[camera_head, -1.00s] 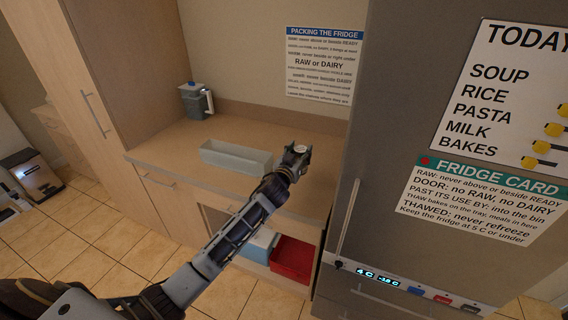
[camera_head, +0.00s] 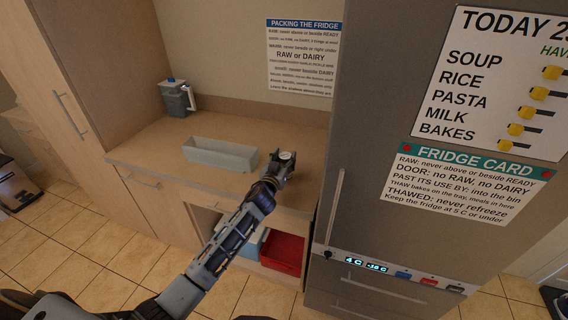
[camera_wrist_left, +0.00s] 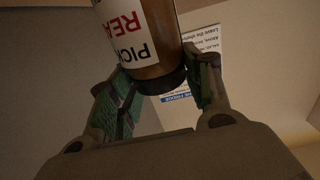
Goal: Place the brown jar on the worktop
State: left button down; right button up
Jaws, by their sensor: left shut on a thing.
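In the left wrist view, the brown jar (camera_wrist_left: 157,75) has a white label with partly visible black and red letters and a dark end near my palm. It sits between the two green-padded fingers of my left gripper (camera_wrist_left: 160,92), which is shut on it. In the head view my left gripper (camera_head: 283,166) is over the worktop (camera_head: 158,136), right of the grey tray. The jar is hard to make out there, and I cannot tell its height above the worktop. My right gripper is not in view.
A long grey tray (camera_head: 220,160) lies on the worktop. A grey jug (camera_head: 177,98) stands at the back left. The fridge (camera_head: 400,225) rises close on the right. A red bin (camera_head: 283,252) and a blue-white bin (camera_head: 250,243) sit below the worktop. Bare worktop shows behind the tray.

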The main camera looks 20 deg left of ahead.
pick_arm(q)
jog(key=shift+f, duration=0.9)
jog(key=shift+f, duration=0.15)
jog(key=c, duration=0.6)
grip_release()
jog(key=shift+c, duration=0.2)
jog(key=shift+s+b, duration=0.35)
jog(key=shift+s, duration=1.95)
jog(key=s, duration=0.7)
jog(key=shift+s+a+b, duration=0.2)
jog(key=shift+b, duration=0.25)
